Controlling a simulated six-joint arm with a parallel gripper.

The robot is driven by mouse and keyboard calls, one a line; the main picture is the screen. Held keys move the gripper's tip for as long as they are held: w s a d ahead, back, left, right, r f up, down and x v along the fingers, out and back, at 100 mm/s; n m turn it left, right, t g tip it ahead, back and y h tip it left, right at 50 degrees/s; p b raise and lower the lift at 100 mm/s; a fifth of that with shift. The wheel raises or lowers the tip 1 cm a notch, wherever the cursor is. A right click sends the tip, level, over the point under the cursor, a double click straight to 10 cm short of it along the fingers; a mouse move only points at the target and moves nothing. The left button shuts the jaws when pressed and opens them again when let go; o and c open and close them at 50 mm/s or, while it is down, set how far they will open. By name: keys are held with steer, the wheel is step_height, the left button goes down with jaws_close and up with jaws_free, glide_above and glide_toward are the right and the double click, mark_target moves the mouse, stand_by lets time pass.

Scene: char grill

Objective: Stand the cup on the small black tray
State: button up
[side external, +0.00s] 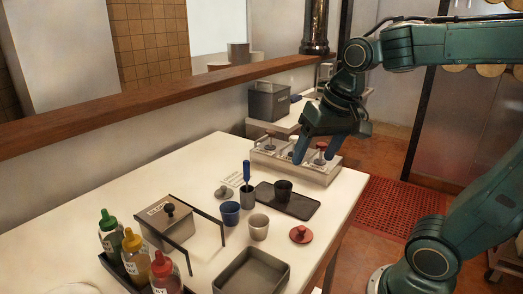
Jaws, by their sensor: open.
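The small black tray (303,210) lies flat on the white counter, near its right edge. A dark cup (283,190) stands upright on the tray, around its middle. A blue cup (230,213) and a pale grey cup (259,228) stand upright on the counter to the left of the tray, apart from it. My gripper (312,160) is open and points down, behind and above the tray, in front of a container rack. I see nothing between its fingers, and it is apart from all the cups.
The rack of lidded containers (320,176) stands behind the tray. A grey holder with a blue-handled tool (247,180) is left of the tray. A red lid (301,235), an empty grey bin (252,274) and sauce bottles (134,252) are nearer the front.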

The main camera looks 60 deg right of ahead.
steer(key=s+a+f+n+t, duration=0.1)
steer(key=s+a+n, duration=0.2)
steer(key=s+n, duration=0.3)
steer(key=shift+s+f+t, duration=0.4)
steer(key=shift+s, duration=0.1)
